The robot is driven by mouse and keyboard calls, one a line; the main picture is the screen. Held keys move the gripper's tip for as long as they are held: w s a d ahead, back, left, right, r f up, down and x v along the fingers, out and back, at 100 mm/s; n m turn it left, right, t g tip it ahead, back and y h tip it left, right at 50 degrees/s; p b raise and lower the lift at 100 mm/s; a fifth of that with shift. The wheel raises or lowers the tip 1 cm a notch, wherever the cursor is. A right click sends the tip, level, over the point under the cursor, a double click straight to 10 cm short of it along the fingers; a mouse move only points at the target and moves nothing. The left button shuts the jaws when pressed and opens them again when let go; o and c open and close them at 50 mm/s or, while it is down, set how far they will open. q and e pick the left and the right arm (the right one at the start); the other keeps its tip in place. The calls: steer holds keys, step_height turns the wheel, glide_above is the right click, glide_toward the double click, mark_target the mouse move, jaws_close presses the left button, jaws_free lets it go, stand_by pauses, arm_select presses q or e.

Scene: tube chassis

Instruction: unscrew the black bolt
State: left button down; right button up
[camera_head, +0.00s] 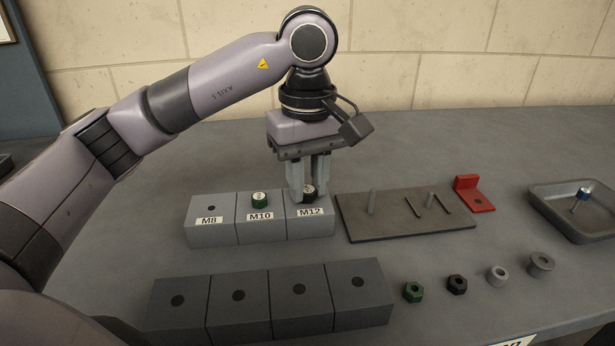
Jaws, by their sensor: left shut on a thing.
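The black bolt (309,191) sits in the top of the grey block labelled M12 (313,225), with its pale-marked head showing. My left gripper (308,190) points straight down over that block, and its two fingers are shut on the bolt's head, one on each side. The fingers hide part of the head, and the bolt's shank is not visible. My right gripper is not in view.
A green bolt (259,199) stands in the M10 block (262,230); the M8 block (209,234) has an empty hole. A dark plate (400,228) with pegs, a red bracket (478,199) and a grey tray (545,205) lie right. Dark holed blocks (214,320) and loose nuts stand in front.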

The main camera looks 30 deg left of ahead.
arm_select(q)
steer(key=shift+n, duration=1.1)
steer(key=n, duration=0.5)
steer(key=shift+p, duration=0.3)
steer(key=n, duration=0.5)
steer(key=shift+n+p, duration=0.3)
steer(key=shift+n, duration=0.5)
steer(key=shift+r, duration=0.1)
